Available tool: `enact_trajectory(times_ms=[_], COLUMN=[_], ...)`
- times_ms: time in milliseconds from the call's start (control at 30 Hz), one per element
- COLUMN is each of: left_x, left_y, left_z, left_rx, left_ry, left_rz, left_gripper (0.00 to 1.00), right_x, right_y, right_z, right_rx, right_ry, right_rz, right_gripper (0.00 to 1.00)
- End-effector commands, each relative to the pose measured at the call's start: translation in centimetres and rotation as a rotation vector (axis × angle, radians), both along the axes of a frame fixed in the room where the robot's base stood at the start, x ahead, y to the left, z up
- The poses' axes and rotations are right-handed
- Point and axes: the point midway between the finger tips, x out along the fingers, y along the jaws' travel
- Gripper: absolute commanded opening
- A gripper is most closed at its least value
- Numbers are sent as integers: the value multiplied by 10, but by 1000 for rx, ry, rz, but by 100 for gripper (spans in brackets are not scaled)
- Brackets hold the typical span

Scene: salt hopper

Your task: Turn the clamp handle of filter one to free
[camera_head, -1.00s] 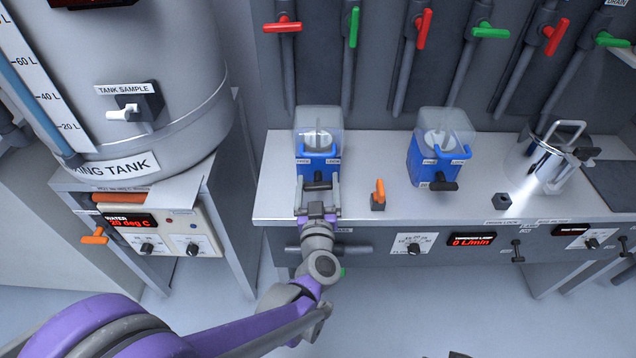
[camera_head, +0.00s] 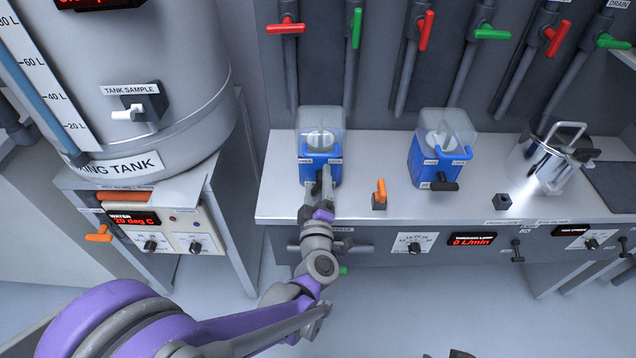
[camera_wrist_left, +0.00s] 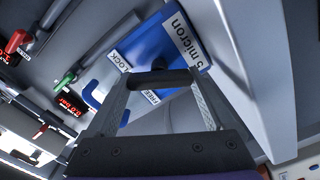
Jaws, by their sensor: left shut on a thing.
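Filter one, the left blue filter housing (camera_head: 311,172) with a clear cover, stands on the steel bench. My left gripper (camera_head: 322,182) is at its front, seen edge-on, and largely hides the clamp handle in the head view. In the left wrist view, the black clamp handle (camera_wrist_left: 158,79) spans the space between the fingers of my left gripper (camera_wrist_left: 157,90), which is shut on it. Behind it, the blue housing (camera_wrist_left: 146,40) carries a LOCK label (camera_wrist_left: 118,62), a FREE label (camera_wrist_left: 151,97) and a micron label (camera_wrist_left: 186,45).
A second blue filter (camera_head: 424,160) with a black handle (camera_head: 437,185) stands to the right. A small orange-handled valve (camera_head: 380,192) sits between them on the bench (camera_head: 400,205). A steel pot (camera_head: 540,160) stands further right; the mixing tank (camera_head: 190,100) is at left.

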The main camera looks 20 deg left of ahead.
Motion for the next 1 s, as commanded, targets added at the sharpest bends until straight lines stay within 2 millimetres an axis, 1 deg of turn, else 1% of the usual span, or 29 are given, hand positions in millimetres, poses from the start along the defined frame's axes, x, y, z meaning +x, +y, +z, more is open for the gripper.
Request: enact_trajectory(times_ms=[200, 500, 700, 1000], left_x=[-1, -1, -1, -1], left_y=[0, 0, 0, 0], left_z=[-2, -3, -4, -4], left_rx=[-189, -384, -458, -494], left_ry=[-53, -109, -130, -140], left_rz=[-2, -1, -1, -1], left_gripper=[32, 32, 32, 32], right_x=[0, 0, 0, 0], right_y=[0, 0, 0, 0], right_z=[1, 2, 3, 3], right_rx=[0, 0, 0, 0], right_ry=[0, -1, -1, -1], right_rz=[0, 0, 0, 0], right_gripper=[50, 50, 50, 50])
